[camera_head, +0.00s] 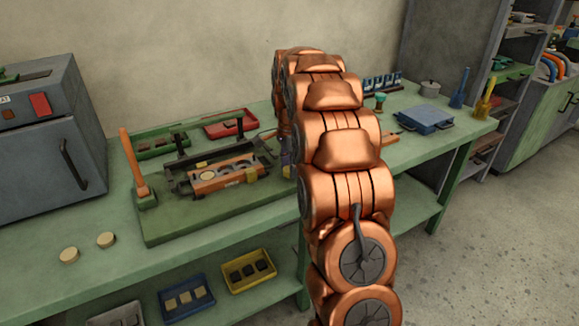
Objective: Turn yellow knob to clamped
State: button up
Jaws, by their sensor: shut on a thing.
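A dark clamping fixture (178,185) stands on a green base plate (175,226) on the bench, with an orange block (224,179) in it. The block carries round pale inserts. A small yellow part (251,174) shows at the block's right front and another yellow part (202,164) at its back; I cannot tell if either is the knob. My gripper (286,158) is at the fixture's right end, mostly hidden behind my copper-coloured arm. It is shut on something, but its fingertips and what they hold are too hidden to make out.
An orange upright handle (132,162) stands at the fixture's left. Two pale discs (87,247) lie on the bench front left. Behind are a green tray (160,143) and a red tray (231,124). A blue box (425,119) sits right of my arm. A grey cabinet (48,150) stands left.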

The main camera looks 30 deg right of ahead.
jog(key=o, duration=1.1)
jog(key=shift+o, duration=0.2)
notch_tip(320, 180, up, 12)
dwell(0.6)
